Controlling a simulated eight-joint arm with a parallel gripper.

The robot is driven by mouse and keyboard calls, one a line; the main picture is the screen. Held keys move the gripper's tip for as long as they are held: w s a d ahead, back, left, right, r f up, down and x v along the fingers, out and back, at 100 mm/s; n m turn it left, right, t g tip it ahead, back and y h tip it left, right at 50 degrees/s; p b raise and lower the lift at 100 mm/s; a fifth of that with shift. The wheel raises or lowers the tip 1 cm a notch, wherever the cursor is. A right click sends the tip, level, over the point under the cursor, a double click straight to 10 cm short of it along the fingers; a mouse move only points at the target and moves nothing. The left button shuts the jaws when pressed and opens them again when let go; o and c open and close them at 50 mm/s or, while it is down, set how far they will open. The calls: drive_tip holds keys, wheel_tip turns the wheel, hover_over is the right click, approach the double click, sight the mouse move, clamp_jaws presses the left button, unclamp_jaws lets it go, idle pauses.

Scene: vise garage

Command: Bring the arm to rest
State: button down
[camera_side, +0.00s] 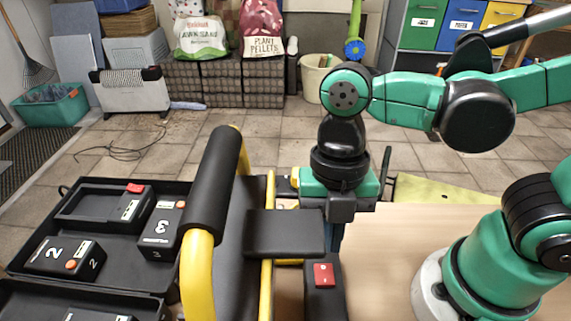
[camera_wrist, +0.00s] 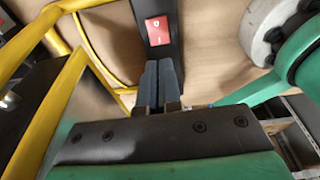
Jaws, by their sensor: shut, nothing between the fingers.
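My gripper (camera_side: 337,238) points down above the light wooden bench (camera_side: 395,260) in the side view. Its fingers are partly hidden behind black parts. In the wrist view its two dark blue-grey fingers (camera_wrist: 161,82) lie together, shut with nothing between them. A black block with a red patch (camera_side: 324,290) stands close to the fingers in the side view. It also shows just beyond the fingertips in the wrist view (camera_wrist: 157,32). I cannot tell the exact gap between them. My green and black arm reaches in from the right.
A yellow frame with a black padded bar (camera_side: 213,180) stands left of my gripper, with a flat black pad (camera_side: 284,233) beside it. A black case (camera_side: 110,278) holding numbered black boxes (camera_side: 68,257) lies at the left. The bench right of the gripper looks clear.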

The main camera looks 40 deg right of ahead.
drive_tip(key=shift+w+d+r, duration=0.1)
drive_tip(key=shift+r, duration=0.65)
drive_tip(key=w+d+m+t, duration=0.4)
drive_tip(key=d+m, duration=0.2)
drive_tip(key=m, duration=0.7)
drive_tip(key=w+d+r+m+t+h, duration=0.1)
drive_tip(key=w+d+m+t, duration=0.3)
drive_tip(key=m, duration=1)
drive_tip(key=shift+w+d+r+m+t, duration=0.35)
drive_tip(key=shift+w+d, duration=0.3)
drive_tip(key=shift+d, duration=0.45)
drive_tip(key=s+a+r+n+g, duration=0.5)
drive_tip(key=s+a+n+g, duration=0.3)
drive_tip(key=a, duration=0.4)
drive_tip(key=shift+s+n+y, duration=0.3)
drive_tip(key=shift+s+n, duration=0.4)
drive_tip(key=shift+n, duration=0.15)
